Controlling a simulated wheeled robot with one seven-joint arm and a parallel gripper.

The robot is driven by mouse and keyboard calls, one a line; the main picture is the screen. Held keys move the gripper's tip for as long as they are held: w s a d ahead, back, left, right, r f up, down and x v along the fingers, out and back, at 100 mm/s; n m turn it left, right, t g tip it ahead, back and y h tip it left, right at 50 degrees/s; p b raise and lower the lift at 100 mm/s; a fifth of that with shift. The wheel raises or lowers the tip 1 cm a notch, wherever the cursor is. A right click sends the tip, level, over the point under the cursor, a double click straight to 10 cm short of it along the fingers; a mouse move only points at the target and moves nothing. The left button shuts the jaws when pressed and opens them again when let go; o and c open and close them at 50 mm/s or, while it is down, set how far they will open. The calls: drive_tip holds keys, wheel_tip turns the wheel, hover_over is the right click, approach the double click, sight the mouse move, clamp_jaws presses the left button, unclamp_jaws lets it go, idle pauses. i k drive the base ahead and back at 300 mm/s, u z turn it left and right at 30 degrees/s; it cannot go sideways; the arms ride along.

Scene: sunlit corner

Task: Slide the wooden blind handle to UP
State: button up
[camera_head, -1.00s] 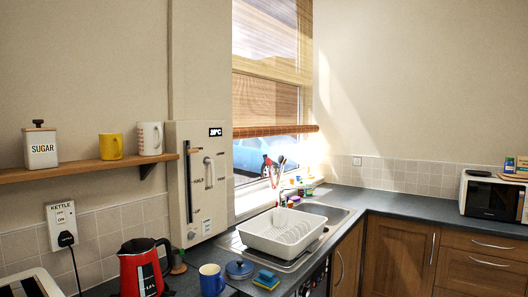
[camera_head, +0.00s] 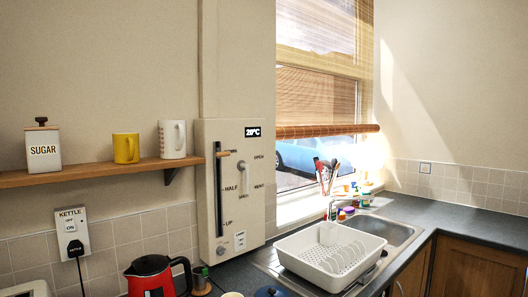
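The wooden blind handle (camera_head: 226,152) is a small brown grip near the top of a dark vertical slot (camera_head: 219,200). The slot is on the left side of a pale wall panel (camera_head: 235,215). HALF is printed beside the slot's middle and UP near its bottom end; the handle is well above both. The woven blind (camera_head: 310,95) hangs over the window, its brown bottom bar (camera_head: 326,131) above a gap showing a blue car outside. My gripper is not in view.
A pale lever (camera_head: 253,172) by OPEN and VENT is right of the slot. A shelf (camera_head: 95,173) with sugar tin and mugs ends close to the panel's left. Below are a red kettle (camera_head: 152,277) and a white dish rack (camera_head: 300,262).

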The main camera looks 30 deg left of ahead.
sight(219, 154)
drive_tip(key=u, duration=0.35)
drive_tip(key=i, duration=1.1)
drive_tip(key=u, duration=1.6)
drive_tip(key=i, duration=0.55)
drive_tip(key=u, duration=0.5)
